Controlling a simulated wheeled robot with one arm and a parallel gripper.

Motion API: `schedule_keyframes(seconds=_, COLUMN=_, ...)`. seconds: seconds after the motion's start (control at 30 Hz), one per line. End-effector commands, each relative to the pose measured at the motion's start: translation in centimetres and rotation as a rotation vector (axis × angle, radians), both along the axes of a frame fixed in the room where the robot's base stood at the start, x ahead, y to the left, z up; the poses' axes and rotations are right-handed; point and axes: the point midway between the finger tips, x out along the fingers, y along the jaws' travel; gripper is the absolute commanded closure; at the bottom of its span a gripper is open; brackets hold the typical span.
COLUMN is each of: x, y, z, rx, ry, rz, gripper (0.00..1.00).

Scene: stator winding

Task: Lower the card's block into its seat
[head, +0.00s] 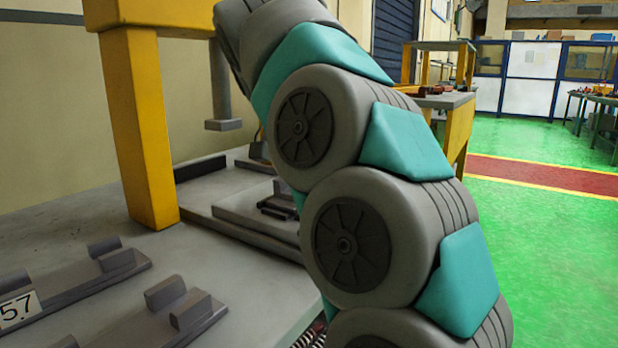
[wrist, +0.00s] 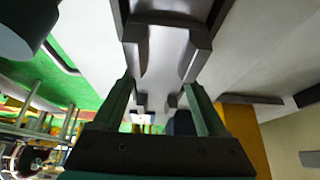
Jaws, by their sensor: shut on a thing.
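My gripper (wrist: 161,88) shows in the wrist view, with its two green-grey fingers spread a little apart. The fingertips meet the two arms of a dark grey forked piece (wrist: 168,19), which appears to be the block held between them. Its lower side and its contact with anything under it cannot be made out. In the head view my arm hides the gripper and the held piece. A white card marked 57 (head: 18,309) stands at the far left, by a grey rail with upright lugs (head: 103,262). Which seat belongs to the block cannot be told.
A yellow press frame (head: 140,125) stands on the grey table (head: 120,225), with a grey ram (head: 222,124). A stepped grey slab (head: 240,214) with small dark parts lies behind my arm. A second lugged rail (head: 150,325) is at the front. Green floor is free at right.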

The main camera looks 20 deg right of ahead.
Motion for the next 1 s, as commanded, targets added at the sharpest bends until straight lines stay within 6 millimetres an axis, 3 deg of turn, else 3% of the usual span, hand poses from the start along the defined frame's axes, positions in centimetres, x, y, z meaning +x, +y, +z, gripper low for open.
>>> schedule_keyframes(seconds=0.4, x=0.01, y=-0.02, z=0.05, rx=0.000, ry=-0.001, rz=0.000, gripper=1.00)
schedule_keyframes(seconds=0.43, x=0.01, y=-0.01, z=0.05, rx=0.000, ry=-0.001, rz=0.000, gripper=0.24)
schedule_keyframes(seconds=0.67, x=0.01, y=0.01, z=0.02, rx=0.000, ry=-0.001, rz=0.000, gripper=0.00)
schedule_keyframes(seconds=1.0, x=0.01, y=0.02, z=0.00, rx=0.000, ry=0.000, rz=0.000, gripper=0.00)
